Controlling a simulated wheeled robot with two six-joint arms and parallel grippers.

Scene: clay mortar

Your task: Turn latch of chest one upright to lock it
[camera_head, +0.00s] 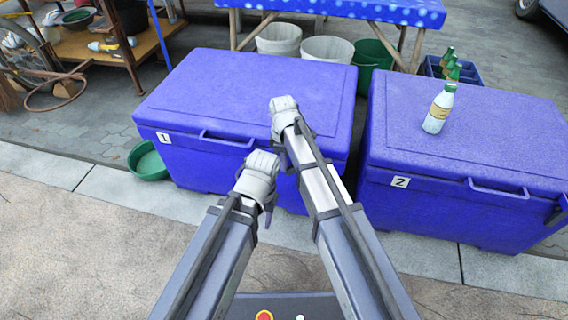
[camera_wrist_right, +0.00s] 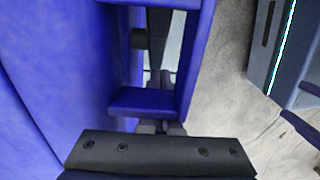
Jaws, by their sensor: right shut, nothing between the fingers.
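Chest one (camera_head: 250,85) is a closed blue chest with a label "1" on its front at the left. Its front handle (camera_head: 225,139) is beside my grippers. I cannot make out its latch in the head view; my right arm covers that part of the front. My right gripper (camera_head: 284,160) is shut and empty, at the front of chest one below the lid edge. In the right wrist view, a blue block (camera_wrist_right: 143,102) lies just beyond the dark gripper body; I cannot tell if it is the latch. My left gripper (camera_head: 268,214) is in front of chest one, its jaws unclear.
Chest two (camera_head: 465,140), labelled "2", stands at the right with a bottle (camera_head: 438,109) on its lid. A green basin (camera_head: 146,161) lies left of chest one. Buckets (camera_head: 327,49) and a blue-covered table (camera_head: 400,12) stand behind. The pavement in front is clear.

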